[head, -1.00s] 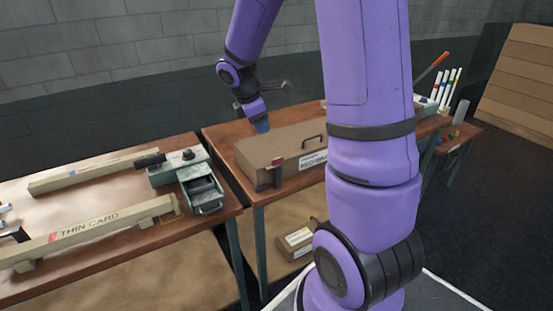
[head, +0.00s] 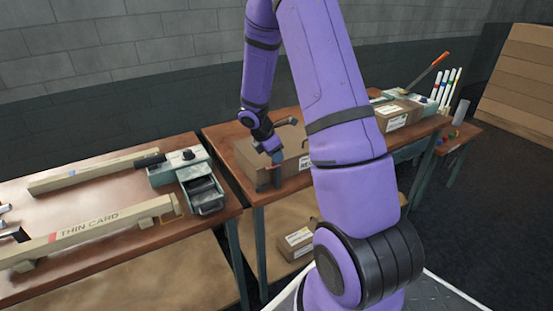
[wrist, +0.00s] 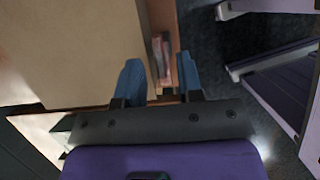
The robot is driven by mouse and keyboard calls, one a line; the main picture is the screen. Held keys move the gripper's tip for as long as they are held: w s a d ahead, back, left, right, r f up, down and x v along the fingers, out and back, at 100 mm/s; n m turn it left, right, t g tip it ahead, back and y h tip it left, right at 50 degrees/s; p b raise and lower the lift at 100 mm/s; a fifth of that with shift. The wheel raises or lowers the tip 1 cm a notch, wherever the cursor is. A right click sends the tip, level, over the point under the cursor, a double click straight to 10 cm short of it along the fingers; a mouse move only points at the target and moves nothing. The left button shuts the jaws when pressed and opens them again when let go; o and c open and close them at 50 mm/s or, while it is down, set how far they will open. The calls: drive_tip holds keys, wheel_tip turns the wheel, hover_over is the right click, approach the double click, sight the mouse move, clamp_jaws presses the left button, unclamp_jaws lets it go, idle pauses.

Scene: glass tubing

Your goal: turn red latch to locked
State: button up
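The red latch (wrist: 161,60) shows in the wrist view as a narrow reddish piece beside the edge of the tan case (wrist: 70,45). It lies between and a little beyond the two blue fingertips of my gripper (wrist: 159,75). My gripper is open, with a clear gap between the fingers, and I see no grip on the latch. In the head view, my gripper (head: 277,158) is at the front left of the tan case (head: 250,150), and it mostly covers the latch there. The latch's exact turn angle is hard to tell.
The case stands on a wooden table (head: 222,135). A left table holds a grey-green device (head: 180,165) and a long beam marked THIN CARD (head: 90,228). A labelled box (head: 396,116) and white tubes (head: 448,88) are at the right. A small box (head: 295,240) sits on the lower shelf.

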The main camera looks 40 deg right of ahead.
drive_tip(key=shift+x, duration=1.15)
clamp_jaws()
